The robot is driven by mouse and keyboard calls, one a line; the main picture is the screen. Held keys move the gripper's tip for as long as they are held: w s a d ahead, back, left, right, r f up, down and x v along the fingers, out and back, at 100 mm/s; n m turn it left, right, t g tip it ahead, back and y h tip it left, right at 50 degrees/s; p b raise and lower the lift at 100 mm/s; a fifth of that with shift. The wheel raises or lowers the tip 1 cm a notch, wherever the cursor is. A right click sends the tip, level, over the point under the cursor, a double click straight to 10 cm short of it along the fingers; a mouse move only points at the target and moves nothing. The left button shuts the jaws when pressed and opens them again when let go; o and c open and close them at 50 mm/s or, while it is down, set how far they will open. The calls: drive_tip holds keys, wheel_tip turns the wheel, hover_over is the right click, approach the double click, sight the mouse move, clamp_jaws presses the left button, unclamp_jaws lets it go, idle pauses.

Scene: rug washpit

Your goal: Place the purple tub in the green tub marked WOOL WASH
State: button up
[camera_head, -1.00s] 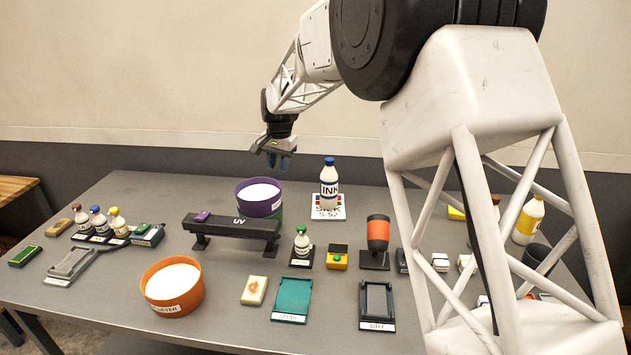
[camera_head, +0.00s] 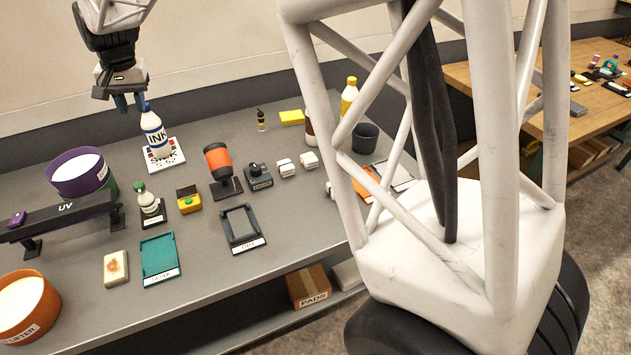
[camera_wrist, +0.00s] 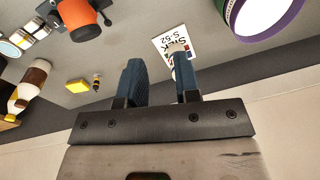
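The purple tub (camera_head: 76,176), with white contents, stands at the left of the grey table, behind the black UV bar. A green tub (camera_head: 111,186) shows just under and behind its right side. The purple tub seems to sit on or in it, but I cannot tell which; no WOOL WASH label is visible. The purple tub (camera_wrist: 281,19) also shows at the top right of the wrist view. My gripper (camera_head: 130,103) is open and empty, raised above the table near the ink bottle and apart from both tubs. Its two blue fingers (camera_wrist: 160,82) have a gap between them.
The ink bottle (camera_head: 155,135) stands on a white marked plate near my gripper. The UV bar (camera_head: 62,212) stands in front of the tubs. An orange tub (camera_head: 30,318) is at the front left. An orange-and-black device (camera_head: 219,165) and several trays and bottles occupy the middle.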

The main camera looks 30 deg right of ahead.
drive_tip(key=s+d+r, duration=0.4)
drive_tip(key=s+d, duration=0.6)
drive_tip(key=s, duration=0.1)
drive_tip(key=s+d+f, duration=0.2)
drive_tip(key=s+d, duration=0.3)
drive_tip(key=s, duration=0.5)
drive_tip(key=s+d+f+n+t, duration=0.1)
drive_tip(key=s+d, duration=0.4)
drive_tip(key=s, duration=0.5)
drive_tip(key=s+d+f+h, duration=0.1)
drive_tip(key=s+d+f, duration=0.2)
drive_tip(key=s+d, duration=0.3)
drive_tip(key=s, duration=0.5)
drive_tip(key=shift+f+n+t, duration=0.3)
drive_tip(key=shift+n+t, duration=0.1)
